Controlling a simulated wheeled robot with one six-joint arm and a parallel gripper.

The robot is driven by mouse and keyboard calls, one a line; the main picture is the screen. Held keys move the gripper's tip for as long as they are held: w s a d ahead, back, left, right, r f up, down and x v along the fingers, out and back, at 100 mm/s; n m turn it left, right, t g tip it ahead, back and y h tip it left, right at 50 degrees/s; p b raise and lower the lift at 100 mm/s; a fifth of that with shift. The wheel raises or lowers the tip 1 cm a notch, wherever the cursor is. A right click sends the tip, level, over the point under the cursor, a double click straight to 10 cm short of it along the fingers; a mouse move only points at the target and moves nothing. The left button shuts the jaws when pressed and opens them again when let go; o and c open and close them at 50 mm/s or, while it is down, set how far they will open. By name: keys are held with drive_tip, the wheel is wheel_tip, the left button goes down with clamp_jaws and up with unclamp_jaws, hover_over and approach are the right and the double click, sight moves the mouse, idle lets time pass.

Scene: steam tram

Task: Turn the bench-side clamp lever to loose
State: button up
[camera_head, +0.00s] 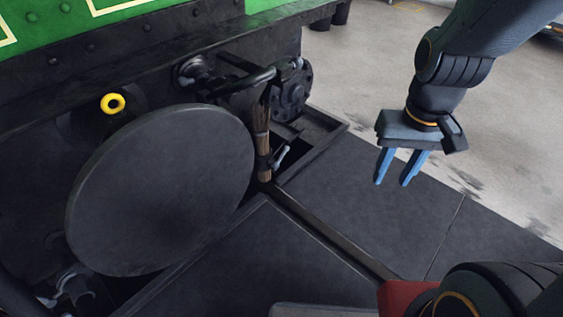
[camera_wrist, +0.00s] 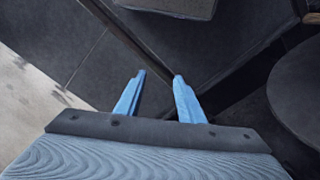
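My gripper (camera_head: 393,181) hangs at the upper right in the head view, with its two blue fingers pointing down. It is open and empty, over the dark floor plates. In the wrist view the two fingers (camera_wrist: 159,77) are apart with only floor behind them. A small silver lever (camera_head: 281,155) shows beside a brush in the head view, left of my gripper and well apart from it. Another silver clamp-like part (camera_head: 66,284) is at the lower left, partly hidden by the round plate. I cannot tell which is the bench-side clamp lever. Neither shows in the wrist view.
A large dark round plate (camera_head: 160,190) stands in front of the machine, at the right edge in the wrist view (camera_wrist: 302,95). A brush (camera_head: 261,140) stands by a floor opening under a pipe (camera_head: 240,82). A yellow ring (camera_head: 112,103) is at left. Floor plates (camera_head: 385,205) are clear.

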drive_tip(key=w+f+t+b, duration=0.1)
drive_tip(key=w+f+b, duration=0.4)
drive_tip(key=f+b, duration=0.6)
drive_tip(key=w+f+b, duration=0.5)
drive_tip(key=f+b, duration=0.5)
drive_tip(key=f, duration=0.2)
drive_tip(key=m+t+h+b, duration=0.1)
drive_tip(key=m+t+b, duration=0.35)
drive_tip(key=b, duration=0.85)
hover_over(282, 155)
drive_tip(key=s, duration=0.2)
wheel_tip(282, 155, down, 23)
drive_tip(key=m+g, duration=0.1)
drive_tip(key=m, duration=0.1)
drive_tip(key=b+x, duration=0.1)
drive_tip(key=x, duration=0.1)
drive_tip(key=b+x, duration=0.1)
drive_tip(key=x, duration=0.1)
drive_tip(key=b+x, duration=0.2)
drive_tip(key=x, duration=0.1)
drive_tip(key=shift+s+a+f, duration=0.2)
drive_tip(key=shift+a, duration=0.2)
drive_tip(key=shift+c, duration=0.4)
clamp_jaws()
